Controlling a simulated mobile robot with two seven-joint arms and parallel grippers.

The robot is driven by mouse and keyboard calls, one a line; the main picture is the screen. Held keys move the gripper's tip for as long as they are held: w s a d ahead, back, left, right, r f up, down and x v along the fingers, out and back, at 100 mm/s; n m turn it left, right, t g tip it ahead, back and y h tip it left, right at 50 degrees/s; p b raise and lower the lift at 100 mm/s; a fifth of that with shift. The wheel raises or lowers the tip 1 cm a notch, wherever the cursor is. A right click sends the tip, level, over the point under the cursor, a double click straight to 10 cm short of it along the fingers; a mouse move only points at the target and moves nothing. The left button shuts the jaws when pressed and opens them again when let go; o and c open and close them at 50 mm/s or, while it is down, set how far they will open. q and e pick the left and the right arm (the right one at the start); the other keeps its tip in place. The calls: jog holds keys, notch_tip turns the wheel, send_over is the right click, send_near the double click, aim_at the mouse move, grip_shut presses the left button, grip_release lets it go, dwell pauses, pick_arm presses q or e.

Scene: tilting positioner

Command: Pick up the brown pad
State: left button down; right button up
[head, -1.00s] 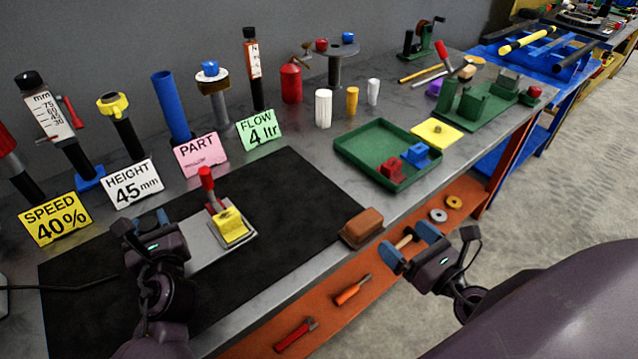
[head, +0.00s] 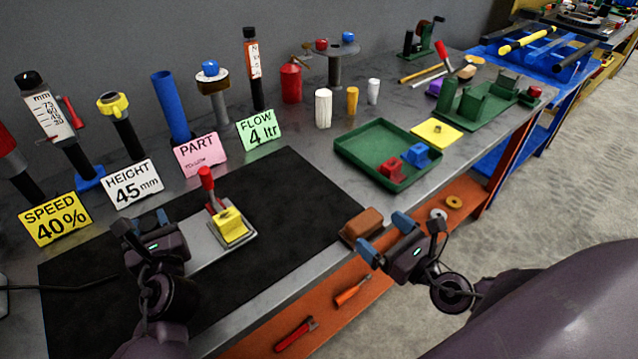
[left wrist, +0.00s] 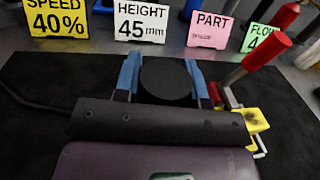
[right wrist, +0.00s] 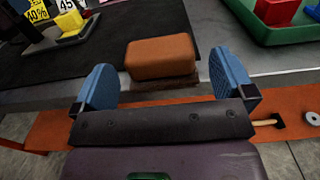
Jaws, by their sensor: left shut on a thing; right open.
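The brown pad (head: 362,223) is a rounded block at the front edge of the bench, beside the black mat. In the right wrist view the pad (right wrist: 160,55) sits above a thin darker brown layer. My right gripper (head: 386,237) is open, just in front of the pad. Its blue fingers stand left and right of the pad in the right wrist view, with no clear contact. My left gripper (head: 140,226) is over the black mat, shut on a dark round thing (left wrist: 167,80), seen between its fingers in the left wrist view.
A grey plate with a yellow block (head: 231,227) and red-handled lever stands on the black mat (head: 290,190). A green tray (head: 350,150) with red and blue blocks lies behind the pad. Below the bench edge, an orange shelf (head: 318,300) holds tools and rings.

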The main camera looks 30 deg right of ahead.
aim_at(373, 227)
jog(key=shift+w+a, duration=0.2)
jog(key=shift+w, duration=0.6)
jog(key=shift+w+a, duration=0.2)
jog(key=shift+w, duration=0.65)
jog(key=shift+w+a, duration=0.2)
jog(key=shift+w, duration=0.6)
jog(key=c, duration=0.8)
